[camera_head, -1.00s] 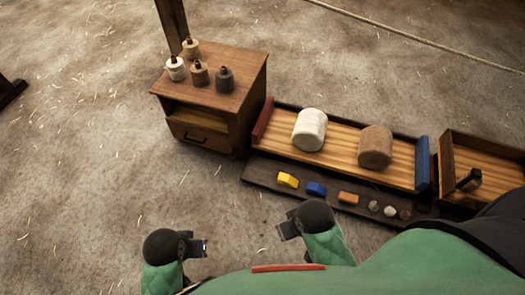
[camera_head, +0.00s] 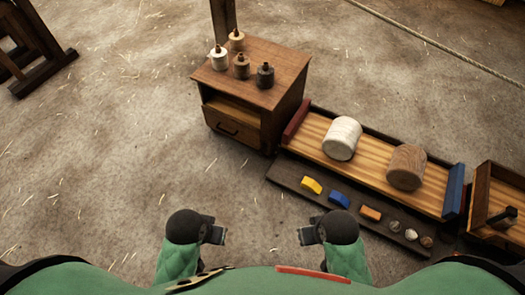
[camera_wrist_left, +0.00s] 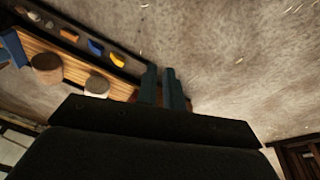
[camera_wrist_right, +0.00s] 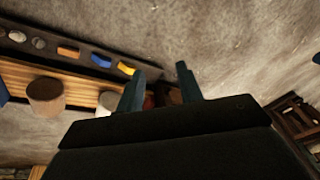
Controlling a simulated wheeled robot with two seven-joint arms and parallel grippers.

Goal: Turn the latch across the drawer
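A small wooden cabinet (camera_head: 290,100) stands at the upper middle of the head view. Its drawer (camera_head: 232,128) is in the front face below an open shelf and looks closed. A dark handle-like piece (camera_head: 228,129) lies across the drawer front; I cannot tell whether it is the latch. My left gripper (camera_head: 224,235) and right gripper (camera_head: 300,236) are both empty, in front of my body and well short of the cabinet. In the right wrist view the right fingers (camera_wrist_right: 160,82) are apart.
Several bottles (camera_head: 242,66) stand on the cabinet. To its right are a wooden tray (camera_head: 375,162) with two spools, a dark strip (camera_head: 290,175) with coloured blocks and stones, and another box (camera_head: 490,180). A dark wooden stand (camera_head: 35,45) is at upper left. The floor left of the cabinet is clear.

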